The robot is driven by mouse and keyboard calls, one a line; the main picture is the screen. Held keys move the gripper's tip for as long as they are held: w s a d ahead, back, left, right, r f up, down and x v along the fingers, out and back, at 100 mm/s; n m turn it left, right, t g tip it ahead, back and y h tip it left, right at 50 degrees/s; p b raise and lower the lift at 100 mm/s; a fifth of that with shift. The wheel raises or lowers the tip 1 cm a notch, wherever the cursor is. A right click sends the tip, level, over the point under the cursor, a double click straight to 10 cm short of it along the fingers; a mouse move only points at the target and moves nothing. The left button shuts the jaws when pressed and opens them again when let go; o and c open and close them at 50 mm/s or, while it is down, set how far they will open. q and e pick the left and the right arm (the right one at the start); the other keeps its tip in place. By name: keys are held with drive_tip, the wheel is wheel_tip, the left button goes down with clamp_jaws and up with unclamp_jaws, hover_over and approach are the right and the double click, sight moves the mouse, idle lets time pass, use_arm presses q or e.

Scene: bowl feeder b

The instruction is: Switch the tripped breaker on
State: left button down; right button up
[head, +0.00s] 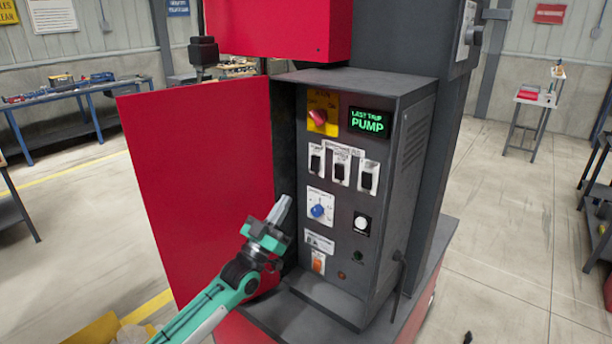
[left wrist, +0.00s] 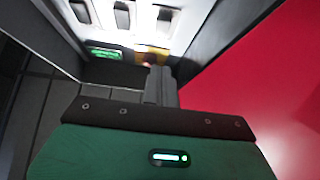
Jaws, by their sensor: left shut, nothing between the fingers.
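The open grey control cabinet (head: 412,95) has a row of three breakers on its panel: left (head: 316,157), middle (head: 340,170) and right (head: 367,181). Each has a black lever on a white plate; the lever positions are too small to tell apart. Their labels are unreadable. A green display (head: 369,123) above reads "LAST TRIP PUMP". My left gripper (head: 284,204) is shut and empty, in front of the cabinet's left side, lower than the breakers and apart from them. Its fingers (left wrist: 160,80) show in the left wrist view, with the breakers at the top. My right gripper is not in view.
The red cabinet door (head: 195,170) stands open to the left of my left gripper. A red rotary switch (head: 318,117) on yellow sits above the breakers. A blue knob (head: 320,210), a white button (head: 361,223) and an orange switch (head: 318,262) sit below them.

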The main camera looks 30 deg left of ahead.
sight(314, 165)
use_arm(q)
drive_tip(key=shift+w+d+r+p, duration=0.15)
drive_tip(key=shift+w+r+p, duration=0.55)
drive_tip(key=shift+w, duration=0.85)
drive_tip(key=shift+w+d+r+p, duration=0.1)
drive_tip(key=shift+w+r+p, duration=0.6)
drive_tip(key=shift+w, duration=0.85)
drive_tip(key=shift+w+d+r+p, duration=0.15)
drive_tip(key=shift+w+r+p, duration=0.3)
drive_tip(key=shift+w+p, duration=0.75)
drive_tip(key=shift+w+b, duration=0.35)
drive_tip(key=shift+b, duration=0.05)
